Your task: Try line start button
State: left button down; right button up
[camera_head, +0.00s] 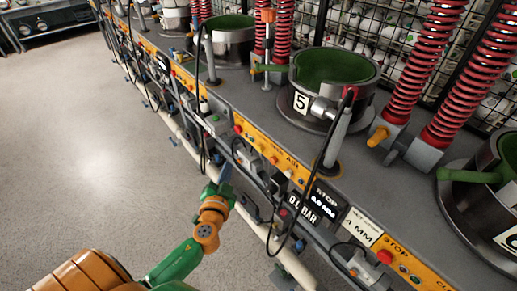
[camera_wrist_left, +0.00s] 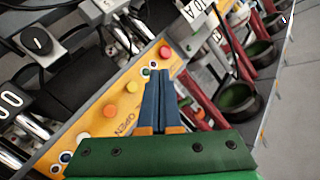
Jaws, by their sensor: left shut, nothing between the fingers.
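An orange control panel (camera_wrist_left: 120,128) with several round buttons runs under my left gripper in the left wrist view. A red button (camera_wrist_left: 165,51) lies just beyond the fingertips, with a small green button (camera_wrist_left: 153,64) close to them. I cannot read which one is the start button. My left gripper (camera_wrist_left: 156,74) has its blue fingers together and empty; contact with the panel cannot be told. In the head view it (camera_head: 226,172) is beside the machine's front edge. My right gripper is not in view.
The grey press line carries a press pot marked 5 (camera_head: 301,103) and red springs (camera_head: 410,75). A black hanging cable (camera_head: 318,165) loops in front of the panels. A pale pipe (camera_head: 250,222) runs along the front. The floor (camera_head: 90,150) at left is clear.

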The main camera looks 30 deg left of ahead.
aim_at(259, 149)
pick_arm(q)
jog(key=w+d+b, duration=0.1)
jog(key=w+d, duration=0.2)
jog(key=w, duration=0.4)
jog(key=shift+w, duration=0.35)
jog(key=shift+d, duration=0.1)
jog(key=shift+w, duration=0.1)
dwell(1.5)
jog(key=shift+w+d+b, duration=0.15)
jog(key=shift+w+b, duration=0.15)
jog(key=shift+w+d+b, duration=0.2)
jog(key=shift+w+b, duration=0.1)
jog(key=shift+w, duration=0.1)
dwell(0.6)
jog(key=shift+s, duration=0.1)
jog(key=shift+s+a, duration=0.35)
jog(key=shift+s, duration=0.35)
